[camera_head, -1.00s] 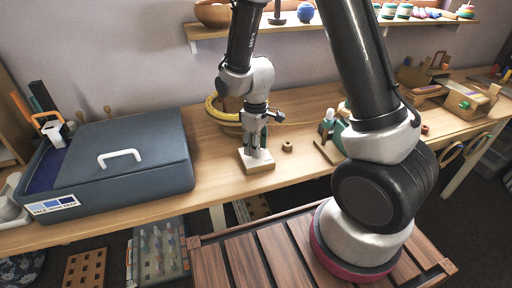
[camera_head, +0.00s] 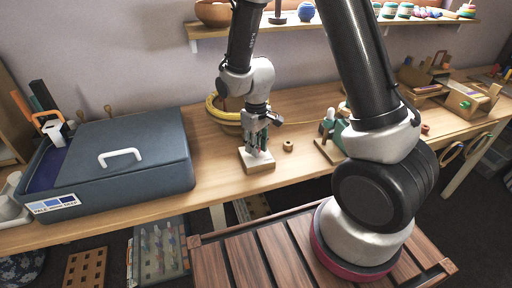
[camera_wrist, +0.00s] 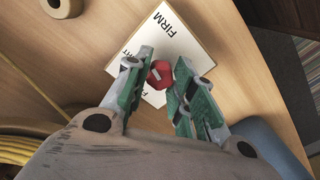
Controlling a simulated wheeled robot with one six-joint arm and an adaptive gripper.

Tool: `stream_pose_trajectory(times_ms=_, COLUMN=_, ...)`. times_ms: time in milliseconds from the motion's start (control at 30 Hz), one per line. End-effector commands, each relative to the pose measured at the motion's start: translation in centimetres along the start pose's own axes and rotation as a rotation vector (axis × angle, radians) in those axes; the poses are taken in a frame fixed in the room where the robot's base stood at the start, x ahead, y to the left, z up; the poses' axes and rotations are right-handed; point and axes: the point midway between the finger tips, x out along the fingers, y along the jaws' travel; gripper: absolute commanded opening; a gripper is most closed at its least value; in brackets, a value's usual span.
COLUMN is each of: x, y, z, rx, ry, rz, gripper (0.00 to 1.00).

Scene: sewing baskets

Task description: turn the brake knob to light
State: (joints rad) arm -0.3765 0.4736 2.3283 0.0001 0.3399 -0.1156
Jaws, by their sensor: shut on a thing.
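The brake knob (camera_wrist: 160,75) is a small red knob with a pale mark on its top. It stands on a white-faced block (camera_wrist: 168,32) printed with FIRM; two more words are partly hidden by my left finger, one ending in "HT". The mark seems to lie toward the left of the knob, but its exact aim is hard to tell. My gripper (camera_wrist: 160,68) is shut on the knob, with a green-padded finger on either side.
A small wooden ring (camera_head: 288,146) lies right of the block. A large blue-grey box (camera_head: 125,170) with a white handle fills the table's left. A green-and-wood device (camera_head: 328,150) stands to the right.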

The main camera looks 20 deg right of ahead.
Motion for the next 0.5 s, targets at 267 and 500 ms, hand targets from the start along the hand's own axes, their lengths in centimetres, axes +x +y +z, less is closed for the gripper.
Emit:
stream_pose_trajectory(times_ms=267, x=-0.03, y=0.02, z=-0.03, rx=0.016, ry=0.001, rz=0.0, gripper=0.08)
stream_pose_trajectory(times_ms=500, x=-0.03, y=0.03, z=-0.03, rx=0.269, ry=0.001, rz=0.0, gripper=0.08)
